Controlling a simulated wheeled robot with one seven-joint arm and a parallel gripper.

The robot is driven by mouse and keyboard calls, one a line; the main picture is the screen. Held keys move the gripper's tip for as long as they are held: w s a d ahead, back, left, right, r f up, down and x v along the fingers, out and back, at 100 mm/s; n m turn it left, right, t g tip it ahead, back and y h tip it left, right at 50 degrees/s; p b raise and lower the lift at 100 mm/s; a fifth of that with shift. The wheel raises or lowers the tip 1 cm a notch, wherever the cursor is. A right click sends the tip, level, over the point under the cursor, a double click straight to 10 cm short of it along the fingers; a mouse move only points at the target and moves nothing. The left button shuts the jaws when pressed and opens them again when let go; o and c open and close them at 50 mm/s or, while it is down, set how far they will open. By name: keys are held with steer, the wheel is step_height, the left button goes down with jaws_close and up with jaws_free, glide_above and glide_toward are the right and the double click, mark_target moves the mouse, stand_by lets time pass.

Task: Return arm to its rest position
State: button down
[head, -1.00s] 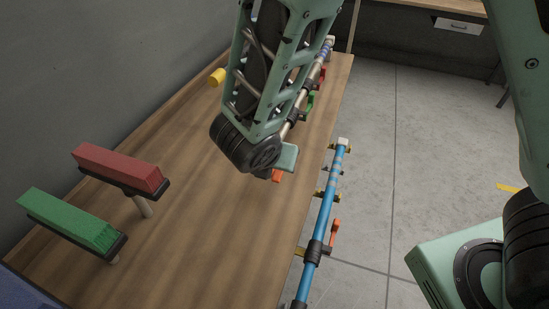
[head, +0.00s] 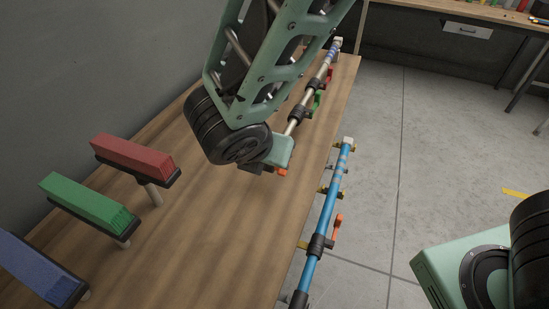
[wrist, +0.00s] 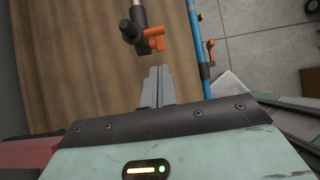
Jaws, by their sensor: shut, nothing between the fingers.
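My arm, with its black wrist joint, reaches over the wooden bench (head: 215,235) in the head view. My gripper shows in the wrist view (wrist: 157,82), its two grey fingers together with nothing between them. In the head view the fingers are hidden behind my wrist. An orange valve handle (wrist: 150,42) on a grey pipe with a black fitting lies just beyond the fingertips in the wrist view, apart from them. The same handle shows partly in the head view (head: 281,172), beside my wrist.
A blue pipe (head: 328,203) with an orange lever (head: 338,226) runs along the bench's right edge. Red (head: 135,155), green (head: 90,200) and blue (head: 38,268) blocks stand on posts at left, near the wall. Another bench (head: 465,20) with a drawer is at the back. Bare floor lies at right.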

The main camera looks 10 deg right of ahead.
steer(key=shift+v, duration=2.05)
